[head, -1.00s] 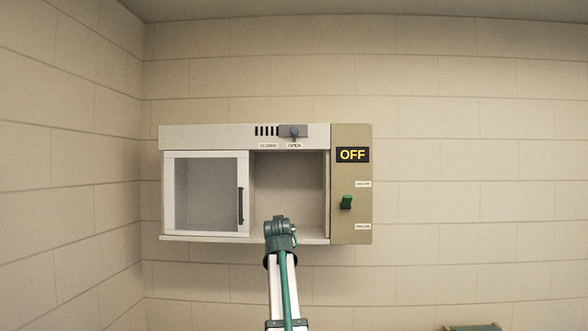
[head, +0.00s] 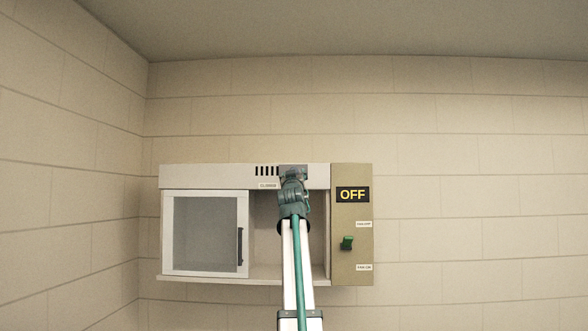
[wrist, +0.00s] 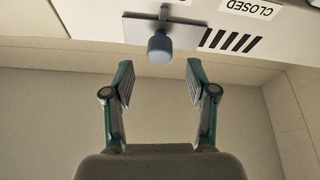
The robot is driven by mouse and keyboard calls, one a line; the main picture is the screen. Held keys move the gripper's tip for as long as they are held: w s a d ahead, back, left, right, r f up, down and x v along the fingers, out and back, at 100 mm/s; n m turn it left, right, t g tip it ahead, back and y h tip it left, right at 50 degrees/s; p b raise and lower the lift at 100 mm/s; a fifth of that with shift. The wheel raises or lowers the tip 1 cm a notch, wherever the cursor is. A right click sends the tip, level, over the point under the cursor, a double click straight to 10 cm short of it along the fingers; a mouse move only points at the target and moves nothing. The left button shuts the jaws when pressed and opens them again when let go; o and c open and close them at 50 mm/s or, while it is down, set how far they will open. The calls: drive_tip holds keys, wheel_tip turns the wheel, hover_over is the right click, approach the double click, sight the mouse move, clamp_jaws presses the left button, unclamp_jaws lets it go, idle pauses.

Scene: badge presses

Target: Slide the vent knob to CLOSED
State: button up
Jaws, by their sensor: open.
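The vent knob (wrist: 159,47), a grey-blue cylinder on a flat grey slide plate (wrist: 140,30), shows in the wrist view just beyond my fingertips, roughly centred between them. My gripper (wrist: 160,78) is open, with one finger on each side of the knob's line and nothing between the pads. In the head view my gripper (head: 293,180) hides the knob and the OPEN label. The plate sits right of the dark vent slots (head: 266,171), which stay uncovered. The CLOSED label (head: 268,185) is below the slots; it appears upside down in the wrist view (wrist: 250,8).
The wall cabinet has a framed glass door (head: 205,234) at left and an open bay (head: 265,235) beside it. A tan panel at right carries an OFF display (head: 352,194) and a green switch (head: 347,243). Free wall lies right of it.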

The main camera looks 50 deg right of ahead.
sight(298, 167)
drive_tip(key=p+x, duration=0.2)
drive_tip(key=x, duration=0.4)
clamp_jaws()
